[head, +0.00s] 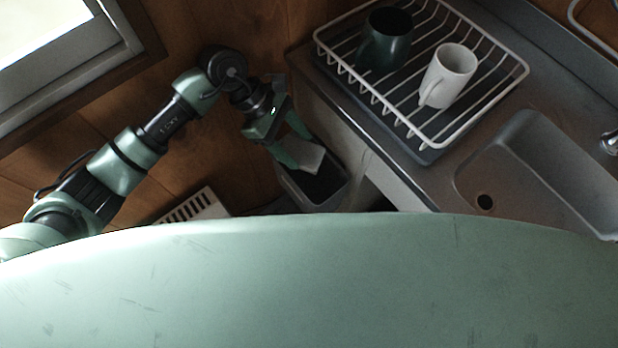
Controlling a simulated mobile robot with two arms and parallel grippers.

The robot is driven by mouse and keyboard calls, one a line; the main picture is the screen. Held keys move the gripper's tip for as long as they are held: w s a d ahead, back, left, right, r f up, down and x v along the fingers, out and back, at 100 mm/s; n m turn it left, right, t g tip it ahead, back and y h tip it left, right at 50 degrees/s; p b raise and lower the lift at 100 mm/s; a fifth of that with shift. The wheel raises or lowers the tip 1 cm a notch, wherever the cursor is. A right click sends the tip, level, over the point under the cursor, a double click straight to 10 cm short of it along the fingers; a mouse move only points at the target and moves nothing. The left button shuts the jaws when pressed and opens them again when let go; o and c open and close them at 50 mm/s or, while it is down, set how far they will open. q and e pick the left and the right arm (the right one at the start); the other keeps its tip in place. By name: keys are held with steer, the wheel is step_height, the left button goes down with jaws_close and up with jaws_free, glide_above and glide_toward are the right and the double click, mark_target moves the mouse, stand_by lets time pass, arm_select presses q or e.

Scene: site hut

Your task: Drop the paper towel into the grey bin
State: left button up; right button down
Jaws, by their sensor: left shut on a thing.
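My left gripper (297,150) reaches in from the left and is shut on a small white paper towel (307,161). It holds the towel over the opening of the grey bin (333,199), which stands on the floor beside the counter. The towel overlaps the bin's far part in the head view; I cannot tell whether it is above the rim or slightly inside. The inside of the bin looks dark, and its near side is partly hidden by my own body. My right gripper does not show.
The counter (418,176) with a sink (540,165) lies right of the bin. On it stands a white dish rack (487,108) holding a dark green mug (385,40) and a white mug (449,73). A white slatted unit (197,207) is left of the bin.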

arm_select(q)
steer(key=shift+f, duration=0.9)
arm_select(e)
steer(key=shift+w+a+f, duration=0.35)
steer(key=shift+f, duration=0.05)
arm_select(q)
steer(key=o, duration=1.3)
steer(key=shift+c, duration=0.2)
